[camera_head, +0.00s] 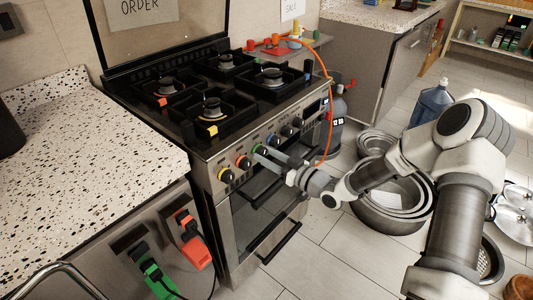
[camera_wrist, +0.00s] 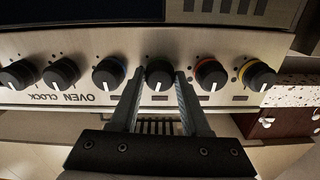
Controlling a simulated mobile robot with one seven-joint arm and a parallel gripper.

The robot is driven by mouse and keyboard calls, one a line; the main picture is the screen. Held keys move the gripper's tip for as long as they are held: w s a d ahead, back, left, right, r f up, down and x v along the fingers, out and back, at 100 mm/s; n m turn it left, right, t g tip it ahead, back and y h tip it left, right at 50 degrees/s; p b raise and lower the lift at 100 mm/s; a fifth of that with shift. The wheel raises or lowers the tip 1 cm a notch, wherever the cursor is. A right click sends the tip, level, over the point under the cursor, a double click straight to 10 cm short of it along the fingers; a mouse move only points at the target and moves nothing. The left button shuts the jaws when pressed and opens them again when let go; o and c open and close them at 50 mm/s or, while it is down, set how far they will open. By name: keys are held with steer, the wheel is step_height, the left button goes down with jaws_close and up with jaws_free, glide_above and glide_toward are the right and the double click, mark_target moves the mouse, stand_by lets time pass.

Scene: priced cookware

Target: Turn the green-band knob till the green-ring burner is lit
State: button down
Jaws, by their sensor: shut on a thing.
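The green-band knob (camera_head: 260,149) is on the stove's front panel, between the red-band and blue-band knobs. In the wrist view the same knob (camera_wrist: 159,75) sits between my two fingers, its white pointer line straight down in that upside-down view. My gripper (camera_wrist: 159,82) is shut on it, one finger on each side. In the head view my gripper (camera_head: 263,155) reaches the panel from the right and partly covers the knob. The rear burner (camera_head: 227,61) appears to have a small greenish mark, too small to be sure of. No flame shows on it.
A red-band knob (camera_wrist: 210,74) and a blue-band knob (camera_wrist: 108,72) stand close on either side of my fingers. An orange hose (camera_head: 328,110) hangs at the stove's right. Nested pots (camera_head: 390,218) stand on the floor below my arm. The oven handle (camera_head: 270,190) is below the panel.

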steer(key=m+p, duration=0.1)
steer(key=m, duration=0.3)
steer(key=shift+m+p, duration=0.3)
steer(key=shift+p, duration=0.05)
steer(key=shift+m+p, duration=0.55)
steer(key=shift+m, duration=1.35)
steer(key=shift+c, duration=1.9)
jaws_free()
steer(key=shift+s+d, duration=0.1)
steer(key=p+v, duration=0.2)
steer(key=v, duration=1.5)
steer(key=shift+d, duration=0.1)
